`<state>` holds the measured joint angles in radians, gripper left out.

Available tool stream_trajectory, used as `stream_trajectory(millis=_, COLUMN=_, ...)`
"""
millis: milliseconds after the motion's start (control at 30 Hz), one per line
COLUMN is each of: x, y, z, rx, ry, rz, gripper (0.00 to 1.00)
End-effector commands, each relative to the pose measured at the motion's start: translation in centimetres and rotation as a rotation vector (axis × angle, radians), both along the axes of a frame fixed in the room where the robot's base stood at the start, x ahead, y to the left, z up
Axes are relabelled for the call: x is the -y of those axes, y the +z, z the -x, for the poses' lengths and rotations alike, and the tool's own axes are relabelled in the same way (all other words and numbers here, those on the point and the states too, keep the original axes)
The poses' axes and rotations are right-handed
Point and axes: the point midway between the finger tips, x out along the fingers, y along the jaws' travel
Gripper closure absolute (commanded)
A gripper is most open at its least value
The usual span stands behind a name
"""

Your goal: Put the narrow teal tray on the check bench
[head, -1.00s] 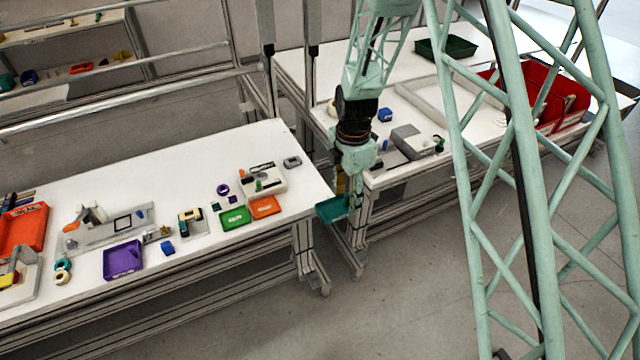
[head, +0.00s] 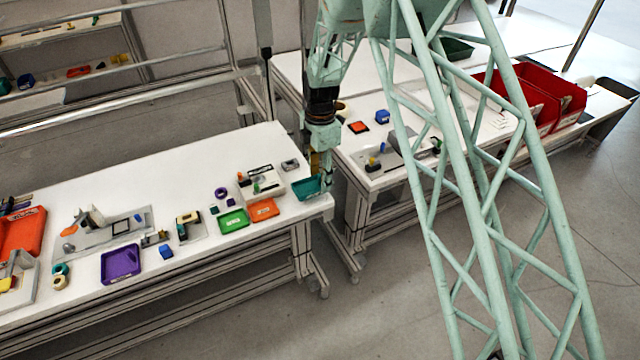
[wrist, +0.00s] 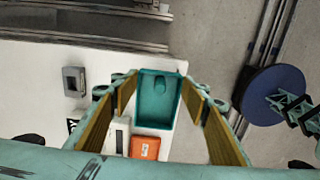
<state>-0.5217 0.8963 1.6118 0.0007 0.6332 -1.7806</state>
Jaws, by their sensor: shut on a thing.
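The narrow teal tray (head: 307,188) is held by my gripper (head: 318,168) at the right end of the near white bench (head: 130,205). In the wrist view the teal tray (wrist: 157,100) shows between the two yellow-padded fingers of my gripper (wrist: 160,88). My gripper is shut on it. The tray looks roughly level; I cannot tell if it touches the bench top. No label shows which bench is the check bench.
An orange tray (head: 263,208) and a green tray (head: 233,219) lie left of the teal tray. A small grey box (head: 290,165) and a white fixture (head: 262,182) stand close behind. A second white bench (head: 390,178) is across a gap at right.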

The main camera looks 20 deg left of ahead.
Motion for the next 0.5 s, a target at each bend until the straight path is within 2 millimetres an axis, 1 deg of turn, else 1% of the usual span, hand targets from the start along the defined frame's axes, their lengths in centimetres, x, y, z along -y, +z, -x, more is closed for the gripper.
stream_trajectory(millis=333, x=-0.08, y=-0.05, z=-0.06, rx=0.0, ry=0.0, rz=0.0, gripper=0.68)
stream_trajectory(millis=500, x=-0.06, y=-0.98, z=-0.02, rx=-0.001, ry=0.0, rz=0.001, gripper=0.68)
